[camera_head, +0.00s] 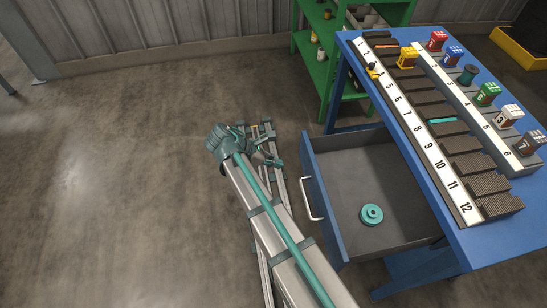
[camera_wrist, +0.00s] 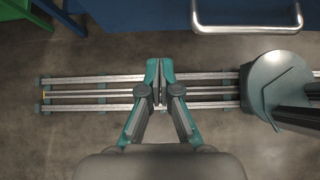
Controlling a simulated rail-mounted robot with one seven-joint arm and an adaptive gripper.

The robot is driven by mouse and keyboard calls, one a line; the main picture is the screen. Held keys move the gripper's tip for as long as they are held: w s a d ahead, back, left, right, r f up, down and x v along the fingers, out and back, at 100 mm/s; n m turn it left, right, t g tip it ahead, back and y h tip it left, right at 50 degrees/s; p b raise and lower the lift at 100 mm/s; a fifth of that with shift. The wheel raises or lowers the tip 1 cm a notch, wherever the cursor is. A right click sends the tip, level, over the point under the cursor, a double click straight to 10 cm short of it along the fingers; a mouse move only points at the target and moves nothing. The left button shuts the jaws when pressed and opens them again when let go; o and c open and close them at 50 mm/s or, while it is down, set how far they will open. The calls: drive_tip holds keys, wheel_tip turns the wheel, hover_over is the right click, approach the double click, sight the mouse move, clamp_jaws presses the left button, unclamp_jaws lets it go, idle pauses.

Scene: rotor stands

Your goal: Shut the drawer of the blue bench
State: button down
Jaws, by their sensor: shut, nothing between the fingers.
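The drawer (camera_head: 345,198) of the blue bench (camera_head: 460,235) is pulled well out to the left in the head view. Its white bar handle (camera_head: 309,200) is on the blue front. A teal flanged disc (camera_head: 371,215) lies inside it. The handle also shows at the top right of the wrist view (camera_wrist: 247,28). My gripper (camera_wrist: 160,66) is shut and empty, pointing at the floor and rail. It is apart from the handle, to its left in the wrist view. In the head view my gripper is partly hidden by my arm.
A green shelf (camera_head: 330,50) stands behind the bench. A yellow-edged tray (camera_head: 520,48) is at the far right.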

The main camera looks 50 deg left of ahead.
sight(307, 169)
drive_tip(key=w+d+f+p, duration=0.1)
drive_tip(key=w, duration=0.1)
drive_tip(key=w+d+f, duration=0.1)
drive_tip(key=w, duration=0.1)
drive_tip(key=w+d+f+p, duration=0.1)
drive_tip(key=w+f, duration=0.1)
drive_tip(key=shift+w+d+p, duration=0.1)
drive_tip(key=shift+d+p, duration=0.2)
drive_tip(key=shift+w+d+f, duration=0.15)
drive_tip(key=shift+w+d, duration=0.15)
drive_tip(key=shift+w, duration=0.2)
